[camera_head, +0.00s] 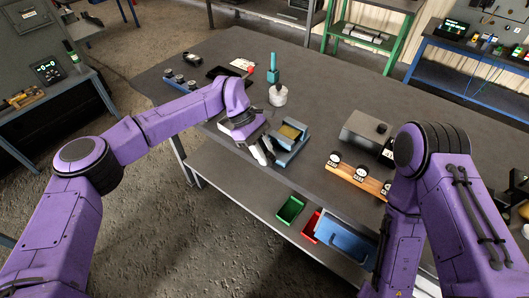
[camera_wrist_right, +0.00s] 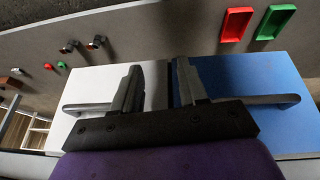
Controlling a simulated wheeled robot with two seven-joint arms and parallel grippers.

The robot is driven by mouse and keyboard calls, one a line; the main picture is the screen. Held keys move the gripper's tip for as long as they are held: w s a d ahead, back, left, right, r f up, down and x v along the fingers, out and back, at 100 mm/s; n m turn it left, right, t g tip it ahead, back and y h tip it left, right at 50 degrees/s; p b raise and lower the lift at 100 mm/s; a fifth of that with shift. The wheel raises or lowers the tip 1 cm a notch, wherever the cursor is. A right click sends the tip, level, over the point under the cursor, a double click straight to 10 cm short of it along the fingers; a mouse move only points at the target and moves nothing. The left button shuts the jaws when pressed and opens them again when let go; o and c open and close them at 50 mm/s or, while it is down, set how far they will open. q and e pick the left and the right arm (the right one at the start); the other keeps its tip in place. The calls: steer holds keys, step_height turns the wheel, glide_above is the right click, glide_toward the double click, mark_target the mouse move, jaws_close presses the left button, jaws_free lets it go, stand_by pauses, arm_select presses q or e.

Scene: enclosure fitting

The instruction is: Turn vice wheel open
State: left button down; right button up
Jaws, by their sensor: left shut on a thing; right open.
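The blue-grey vice (camera_head: 287,152) stands near the front edge of the grey table, with a yellowish piece (camera_head: 290,132) at its top. My left gripper (camera_head: 262,150) is at the vice's left front side, shut at the place of the vice wheel. The wheel itself is mostly hidden by the gripper, so its angle cannot be told. My right gripper (camera_wrist_right: 160,88) is open and empty in the right wrist view, its two fingers apart above a pale panel and a blue panel. In the head view it is hidden by my right arm.
On the table (camera_head: 225,60) are a white round pot (camera_head: 278,96), a teal upright tool (camera_head: 273,68), a grey box (camera_head: 363,130) and an orange rack (camera_head: 352,179) with gauges. Below the front edge are a green bin (camera_head: 290,209), red bin (camera_head: 311,225) and blue tray (camera_head: 345,243).

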arm_select(q)
steer(key=c, duration=1)
jaws_free()
steer(key=shift+c, duration=0.2)
steer(key=shift+w+a+r, duration=0.15)
steer(key=shift+a+r, duration=0.05)
steer(key=b+v, duration=0.2)
steer(key=v, duration=0.8)
steer(key=shift+b, duration=0.3)
